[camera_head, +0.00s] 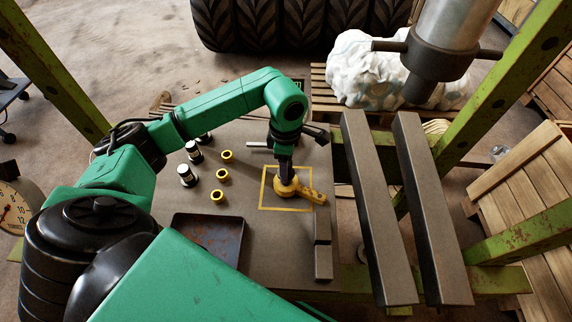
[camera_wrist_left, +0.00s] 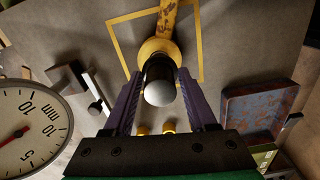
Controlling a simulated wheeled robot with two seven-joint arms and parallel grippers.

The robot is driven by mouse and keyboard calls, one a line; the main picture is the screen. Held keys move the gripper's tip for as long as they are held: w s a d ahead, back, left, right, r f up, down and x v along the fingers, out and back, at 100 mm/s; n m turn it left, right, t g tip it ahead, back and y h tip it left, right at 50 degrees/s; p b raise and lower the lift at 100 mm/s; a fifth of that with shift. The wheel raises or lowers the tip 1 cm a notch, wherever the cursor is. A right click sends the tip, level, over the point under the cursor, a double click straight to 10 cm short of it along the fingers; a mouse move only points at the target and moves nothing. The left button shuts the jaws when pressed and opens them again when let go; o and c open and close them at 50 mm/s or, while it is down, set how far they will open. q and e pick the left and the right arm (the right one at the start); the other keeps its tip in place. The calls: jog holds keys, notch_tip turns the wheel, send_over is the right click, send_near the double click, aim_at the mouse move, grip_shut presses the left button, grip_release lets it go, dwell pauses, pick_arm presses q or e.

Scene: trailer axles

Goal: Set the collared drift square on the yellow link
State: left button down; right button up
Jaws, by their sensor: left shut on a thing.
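The yellow link (camera_head: 308,194) lies on the bench inside a yellow painted square, its round eye to the left. It also shows in the left wrist view (camera_wrist_left: 160,47). My left gripper (camera_head: 286,180) points down over that eye. In the left wrist view its purple fingers (camera_wrist_left: 161,98) are shut on the collared drift (camera_wrist_left: 160,88), a dark cylinder with a pale rounded end. The drift lines up with the link's eye; I cannot tell whether it touches the link or is fully square. In the head view the fingers mostly hide it. My right gripper is out of view.
Yellow bushings (camera_head: 223,175) and black-and-white pins (camera_head: 187,175) stand left on the bench. A rusty tray (camera_head: 207,238) lies at the front. A grey block (camera_head: 323,262) and two long beams (camera_head: 372,215) are right, with a press ram (camera_head: 435,60) above. A dial (camera_wrist_left: 33,130) shows left.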

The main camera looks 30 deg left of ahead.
pick_arm(q)
jog(key=shift+f, duration=0.1)
jog(key=shift+c, duration=0.6)
grip_release()
notch_tip(320, 180, up, 15)
jog(key=shift+f, duration=0.2)
